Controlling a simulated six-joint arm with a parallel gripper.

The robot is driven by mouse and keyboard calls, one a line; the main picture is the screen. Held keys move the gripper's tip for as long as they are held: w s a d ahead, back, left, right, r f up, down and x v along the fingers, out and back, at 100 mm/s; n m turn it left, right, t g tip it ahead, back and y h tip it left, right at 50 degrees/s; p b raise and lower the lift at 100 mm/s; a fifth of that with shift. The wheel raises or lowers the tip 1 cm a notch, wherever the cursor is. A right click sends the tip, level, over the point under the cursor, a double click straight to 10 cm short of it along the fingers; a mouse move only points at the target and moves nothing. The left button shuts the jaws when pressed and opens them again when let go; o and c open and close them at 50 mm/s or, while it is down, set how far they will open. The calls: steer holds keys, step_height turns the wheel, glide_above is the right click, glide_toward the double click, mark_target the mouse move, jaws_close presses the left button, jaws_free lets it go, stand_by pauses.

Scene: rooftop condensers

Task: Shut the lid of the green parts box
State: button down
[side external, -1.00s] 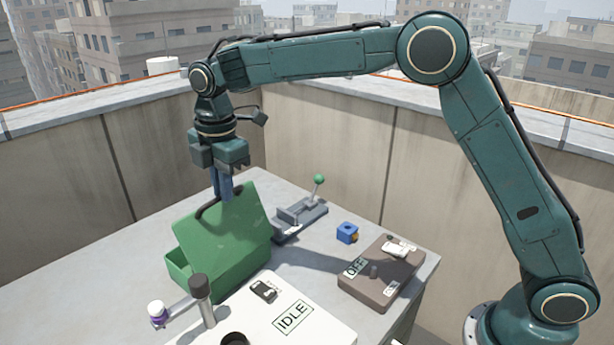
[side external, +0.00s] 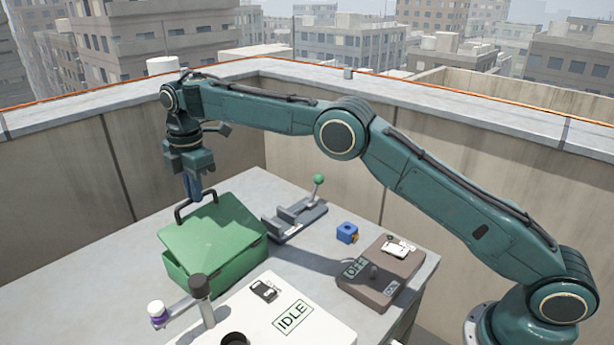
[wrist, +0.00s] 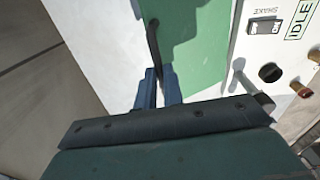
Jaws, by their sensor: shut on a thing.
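The green parts box (side external: 218,268) stands on the grey table, left of centre in the side view. Its green lid (side external: 213,230) lies low over the box, slightly tilted, with a narrow gap that I cannot measure. A black handle (side external: 181,209) stands at the lid's far left edge. My gripper (side external: 193,196) points down at that edge, with its blue fingers shut on the handle. In the wrist view the fingers (wrist: 158,88) close around the black handle (wrist: 153,42) beside the green lid (wrist: 195,45).
A white panel marked IDLE (side external: 290,315) with a grey post (side external: 201,288) is close in front. A grey lever fixture with a green knob (side external: 297,217), a blue block (side external: 347,232) and a brown switch box (side external: 375,275) stand to the right. Bare table lies left.

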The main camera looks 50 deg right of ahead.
steer(key=shift+w+f, duration=0.55)
steer(key=c, duration=1.5)
jaws_free()
steer(key=shift+s+r, duration=0.1)
